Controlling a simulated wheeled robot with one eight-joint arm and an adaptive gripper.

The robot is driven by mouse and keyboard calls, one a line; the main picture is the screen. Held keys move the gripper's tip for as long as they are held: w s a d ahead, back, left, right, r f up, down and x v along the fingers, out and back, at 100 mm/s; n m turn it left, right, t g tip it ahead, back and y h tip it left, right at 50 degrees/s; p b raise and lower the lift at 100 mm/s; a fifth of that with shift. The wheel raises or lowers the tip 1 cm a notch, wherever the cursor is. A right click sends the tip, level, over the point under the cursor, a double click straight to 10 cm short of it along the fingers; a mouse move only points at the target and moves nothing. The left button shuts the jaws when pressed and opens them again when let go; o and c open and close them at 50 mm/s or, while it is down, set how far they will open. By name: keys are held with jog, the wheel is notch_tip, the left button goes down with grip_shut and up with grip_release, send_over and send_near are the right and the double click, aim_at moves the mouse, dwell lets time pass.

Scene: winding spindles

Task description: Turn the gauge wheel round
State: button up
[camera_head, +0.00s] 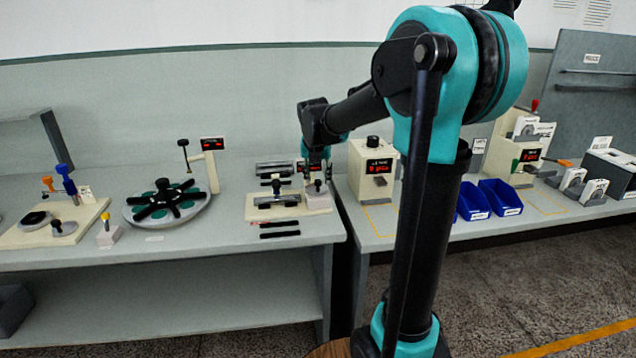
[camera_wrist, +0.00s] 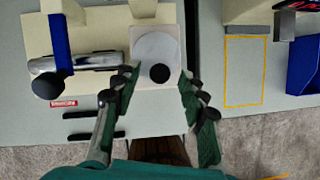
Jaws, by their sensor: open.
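A round grey disc (camera_wrist: 147,51) with a black knob (camera_wrist: 159,73) on it sits on a square pale block in the wrist view. It looks to be the gauge wheel. In the head view the block (camera_head: 318,200) stands at the right end of a cream base plate (camera_head: 287,212), with the dark knob on top. My gripper (camera_head: 315,168) is open, pointing down at the block. In the wrist view the two fingers of my gripper (camera_wrist: 159,80) stand on either side of the knob, with gaps on both sides. I cannot tell whether the tips are level with the knob.
A metal cylinder with a blue strap (camera_wrist: 61,42) lies left of the disc. Black bars (camera_wrist: 95,136) lie in front. A cream box with a red display (camera_head: 373,168) and blue bins (camera_head: 487,200) stand right. A round spoked table (camera_head: 168,205) stands left.

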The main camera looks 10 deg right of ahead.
jog(key=shift+x, duration=1.45)
grip_shut()
